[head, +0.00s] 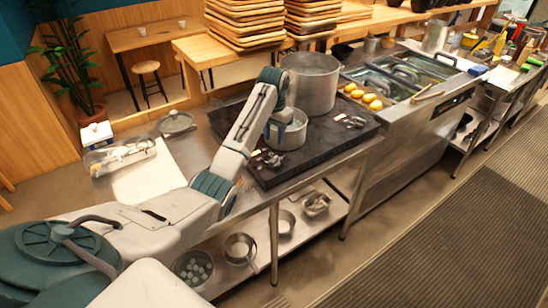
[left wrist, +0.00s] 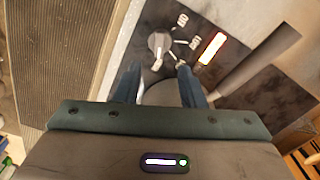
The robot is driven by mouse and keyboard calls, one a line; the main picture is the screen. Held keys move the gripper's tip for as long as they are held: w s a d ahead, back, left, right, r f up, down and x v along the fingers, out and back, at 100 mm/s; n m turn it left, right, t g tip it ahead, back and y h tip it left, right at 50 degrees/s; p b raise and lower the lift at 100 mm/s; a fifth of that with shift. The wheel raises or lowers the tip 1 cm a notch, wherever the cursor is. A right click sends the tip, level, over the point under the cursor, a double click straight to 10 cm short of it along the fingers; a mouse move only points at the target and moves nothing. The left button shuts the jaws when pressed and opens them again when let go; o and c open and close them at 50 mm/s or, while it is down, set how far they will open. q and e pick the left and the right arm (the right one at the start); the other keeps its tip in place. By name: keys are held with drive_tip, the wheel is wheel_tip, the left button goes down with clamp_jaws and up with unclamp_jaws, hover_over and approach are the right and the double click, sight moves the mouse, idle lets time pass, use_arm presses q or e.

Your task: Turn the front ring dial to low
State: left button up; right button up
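A dark dial (left wrist: 158,44) with a pointer, pale labels around it and a glowing orange-white light strip beside it shows in the left wrist view. In the head view, one dial cluster (head: 270,160) is at the near-left edge of the black cooktop (head: 315,155), and another (head: 352,121) is at its right. My right gripper is not in view.
A large pot (head: 311,80) stands behind the small pot on the cooktop. Several yellow round items (head: 365,97) lie to the right, by the sunken basins (head: 400,72). A lid (head: 176,122) lies on the counter at left. Ribbed floor mat (head: 450,240) lies in front.

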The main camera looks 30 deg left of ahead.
sight(274, 159)
use_arm(q)
wheel_tip(274, 159, down, 8)
drive_tip(key=p, duration=0.3)
drive_tip(key=shift+f, duration=0.6)
clamp_jaws()
drive_tip(key=shift+r, duration=0.1)
